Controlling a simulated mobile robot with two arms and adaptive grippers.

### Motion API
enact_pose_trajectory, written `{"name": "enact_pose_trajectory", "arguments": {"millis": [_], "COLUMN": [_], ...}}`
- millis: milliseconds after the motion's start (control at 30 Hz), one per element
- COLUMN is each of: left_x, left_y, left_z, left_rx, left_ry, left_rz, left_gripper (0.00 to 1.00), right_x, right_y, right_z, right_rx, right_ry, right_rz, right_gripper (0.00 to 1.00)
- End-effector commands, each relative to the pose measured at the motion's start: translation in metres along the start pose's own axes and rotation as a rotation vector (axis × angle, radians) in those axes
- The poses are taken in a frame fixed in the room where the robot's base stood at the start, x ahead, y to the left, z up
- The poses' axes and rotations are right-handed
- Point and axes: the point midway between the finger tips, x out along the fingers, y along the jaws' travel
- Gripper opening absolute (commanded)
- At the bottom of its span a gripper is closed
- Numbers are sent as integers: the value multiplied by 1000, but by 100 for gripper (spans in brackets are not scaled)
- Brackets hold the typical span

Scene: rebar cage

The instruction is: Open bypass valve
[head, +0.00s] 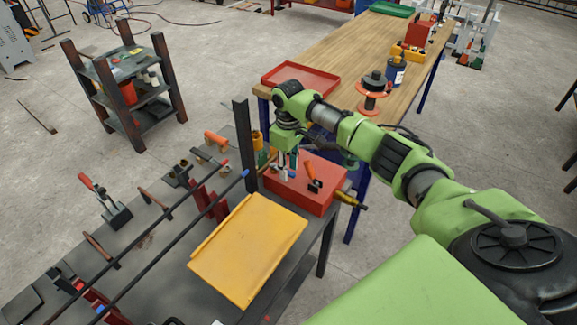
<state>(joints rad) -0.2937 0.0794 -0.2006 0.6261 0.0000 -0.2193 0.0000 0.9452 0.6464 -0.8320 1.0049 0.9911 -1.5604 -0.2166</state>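A red box (322,201) sits at the right end of the dark workbench. A brass fitting (350,200) sticks out of its right side. On its top are an orange lever (308,168) and a small black part (315,186); I take these for the bypass valve, but no label is readable. My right gripper (288,166) points down over the left part of the box top, just left of the lever. Its fingertips are small here, and I cannot tell whether they touch anything. My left gripper is not in view.
A yellow tray (250,247) lies in front of the box. Two long bars (160,215) cross the bench (165,270). A wooden table (335,55) with a red tray (300,77) and a spool (373,90) stands behind.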

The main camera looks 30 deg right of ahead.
Motion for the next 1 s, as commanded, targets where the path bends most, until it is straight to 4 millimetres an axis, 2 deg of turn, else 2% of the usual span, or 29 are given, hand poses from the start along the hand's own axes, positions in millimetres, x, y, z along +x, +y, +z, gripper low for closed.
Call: {"name": "enact_pose_trajectory", "arguments": {"millis": [133, 167, 200, 267, 667, 1000], "left_x": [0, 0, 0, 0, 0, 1], "left_y": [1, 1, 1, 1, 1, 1], "left_z": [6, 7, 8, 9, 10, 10], "left_rx": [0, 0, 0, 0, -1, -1], "left_ry": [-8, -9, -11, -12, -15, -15], "left_rz": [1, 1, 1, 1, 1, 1], "left_gripper": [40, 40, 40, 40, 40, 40], "right_x": [0, 0, 0, 0, 0, 0], "right_y": [0, 0, 0, 0, 2, 13], "right_z": [0, 0, 0, 0, 0, -1], "right_rx": [0, 0, 0, 0, -32, -241], "right_ry": [0, -1, -1, -1, 0, -1], "right_rz": [0, 0, 0, 0, -1, -1], "right_gripper": [29, 24, 14, 0, 0, 0]}}
